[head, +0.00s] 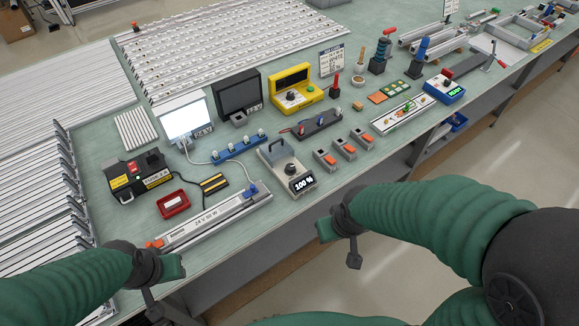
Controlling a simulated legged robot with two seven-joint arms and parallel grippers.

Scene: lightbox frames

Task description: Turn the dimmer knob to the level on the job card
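The dimmer is a grey box (276,160) with a blue-grey handle or bracket at its back, near the front edge of the bench. Its round black knob (290,169) sits on top, and the display (303,184) in front reads 100 %. A small standing card (331,60) is at the back of the bench; its print is too small to read, and I cannot tell if it is the job card. My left gripper (166,278) is at the bench's front edge, lower left. My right gripper (338,240) is off the front edge, right of and below the dimmer, touching nothing. Whether either is open is unclear.
A long light bar (208,222) lies left of the dimmer. Orange-topped switches (338,149) stand right of it. Behind are a blue terminal strip (240,147), a yellow box with its own knob (293,90) and a lit white panel (185,115). Bench around the dimmer is crowded.

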